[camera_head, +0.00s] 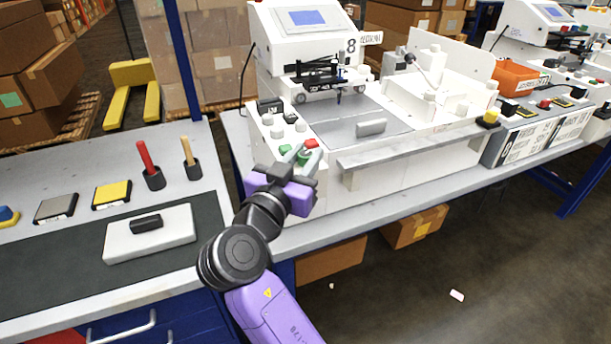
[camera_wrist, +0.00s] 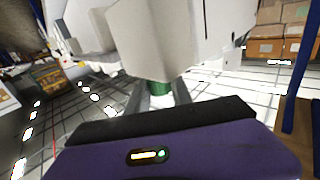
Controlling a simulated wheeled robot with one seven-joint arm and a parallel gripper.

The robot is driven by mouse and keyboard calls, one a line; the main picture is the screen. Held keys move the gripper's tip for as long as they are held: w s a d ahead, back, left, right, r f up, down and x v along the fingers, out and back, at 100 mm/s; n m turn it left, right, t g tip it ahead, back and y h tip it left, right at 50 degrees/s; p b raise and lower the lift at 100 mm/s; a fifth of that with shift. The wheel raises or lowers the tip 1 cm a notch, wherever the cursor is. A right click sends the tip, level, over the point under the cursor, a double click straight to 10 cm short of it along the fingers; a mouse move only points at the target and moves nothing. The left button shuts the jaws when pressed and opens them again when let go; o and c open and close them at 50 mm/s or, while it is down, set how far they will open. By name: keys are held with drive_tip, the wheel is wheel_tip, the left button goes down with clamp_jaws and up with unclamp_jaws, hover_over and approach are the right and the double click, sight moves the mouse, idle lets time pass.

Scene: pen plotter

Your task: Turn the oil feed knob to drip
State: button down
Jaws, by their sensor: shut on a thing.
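The white pen plotter machine (camera_head: 300,50) stands on the bench, with small controls on the left front part of its body. Among them are a green knob (camera_head: 303,159), a red control (camera_head: 311,144) and several pale knobs (camera_head: 277,131). My gripper (camera_head: 296,154) reaches in from the front at this control area. In the wrist view, the fingers of my gripper (camera_wrist: 160,98) are shut on a green knob (camera_wrist: 158,88) below a white body. No label on it is readable, so I cannot tell whether it is the oil feed knob or where it points.
The bench left of the machine holds a red-handled tool (camera_head: 147,160) in a cup, a yellow pad (camera_head: 112,194) and a white block with a dark handle (camera_head: 150,240). A grey shelf (camera_head: 410,143) runs along the machine's front. A second machine (camera_head: 540,110) stands at the right.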

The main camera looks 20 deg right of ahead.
drive_tip(key=m+g+h+b, duration=0.1)
drive_tip(key=g+b, duration=0.1)
drive_tip(key=m+g+h+b, duration=0.1)
drive_tip(key=m+g+b, duration=0.1)
drive_tip(key=b, duration=0.1)
drive_tip(key=shift+w+f+h, duration=0.1)
drive_tip(key=shift+f+h, duration=0.1)
drive_tip(key=shift+h, duration=0.2)
drive_tip(key=shift+r+m+g+h+b, duration=0.2)
drive_tip(key=shift+m+g+h+b, duration=0.6)
drive_tip(key=shift+m+g+b, duration=1)
drive_tip(key=shift+g+p, duration=0.35)
drive_tip(key=shift+g, duration=0.15)
drive_tip(key=c, duration=1.1)
unclamp_jaws()
drive_tip(key=shift+c, duration=0.2)
drive_tip(key=shift+a, duration=0.1)
drive_tip(key=v, duration=0.7)
drive_tip(key=shift+a, duration=0.3)
